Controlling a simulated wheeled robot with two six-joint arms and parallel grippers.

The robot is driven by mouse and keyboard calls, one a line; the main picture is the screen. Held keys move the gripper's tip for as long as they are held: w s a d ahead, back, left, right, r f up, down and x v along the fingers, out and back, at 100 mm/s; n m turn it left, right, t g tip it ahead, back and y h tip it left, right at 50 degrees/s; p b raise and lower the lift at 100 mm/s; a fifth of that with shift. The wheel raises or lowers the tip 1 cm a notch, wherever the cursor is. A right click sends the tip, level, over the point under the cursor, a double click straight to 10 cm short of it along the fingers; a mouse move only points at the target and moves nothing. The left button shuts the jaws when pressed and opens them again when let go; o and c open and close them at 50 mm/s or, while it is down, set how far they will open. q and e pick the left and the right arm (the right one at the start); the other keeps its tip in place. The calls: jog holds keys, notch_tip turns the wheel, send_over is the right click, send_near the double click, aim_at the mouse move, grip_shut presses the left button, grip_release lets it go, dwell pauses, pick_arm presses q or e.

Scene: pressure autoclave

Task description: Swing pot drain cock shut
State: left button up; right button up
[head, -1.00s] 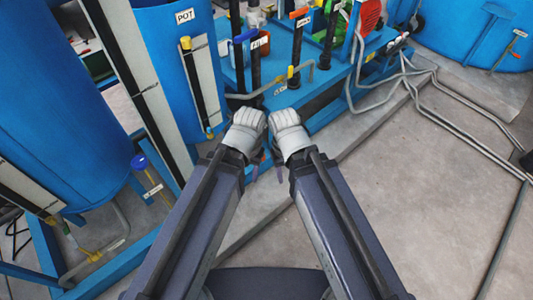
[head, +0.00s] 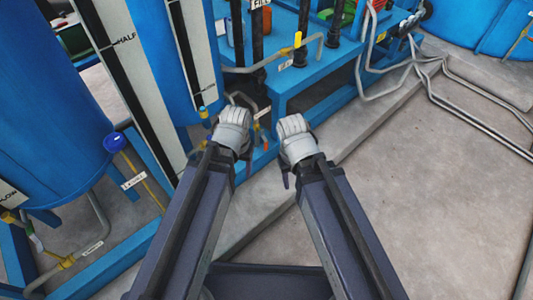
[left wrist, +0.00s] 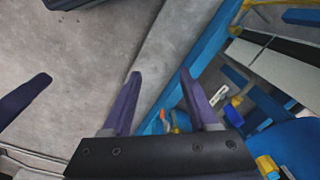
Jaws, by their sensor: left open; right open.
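The blue pot (head: 152,42) stands upper left of centre in the head view; its POT label is out of frame now. Small pipe fittings with a yellow part (head: 229,98) and a white tag (head: 262,113) sit low beside it, partly behind my left wrist. I cannot tell which one is the drain cock. An orange piece (left wrist: 162,115) and a tagged yellow fitting (left wrist: 218,96) show near the fingers in the left wrist view. My left gripper (head: 243,165) is open and empty over the frame's edge; its fingers (left wrist: 161,74) are apart. My right gripper (head: 286,178) is open, over the floor.
A large blue tank (head: 50,110) stands at left, with a blue round knob (head: 115,142) and tagged pipes beside it. A blue bench (head: 320,75) with pipes, including a yellow-handled one (head: 298,40), is behind. Grey floor (head: 430,190) is open at right, with conduits along it.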

pick_arm(q)
jog(key=w+a+f+n+b, duration=0.1)
jog(key=w+f+b, duration=0.1)
jog(key=f+b, duration=0.5)
jog(key=w+a+f+b, duration=0.1)
jog(key=a+f+b, duration=0.1)
jog(key=f+b, duration=0.5)
jog(key=n+t+y+b, duration=0.3)
jog(key=n+b, duration=0.6)
jog(key=n, duration=0.1)
send_over(267, 143)
jog(key=s+d, duration=0.1)
jog(key=d, duration=0.1)
notch_tip(267, 143, down, 9)
jog(key=shift+s+a+f, duration=0.1)
jog(key=shift+s+f, duration=0.1)
jog(key=shift+f, duration=0.1)
jog(key=b+x, duration=0.7)
jog(key=shift+f, duration=0.35)
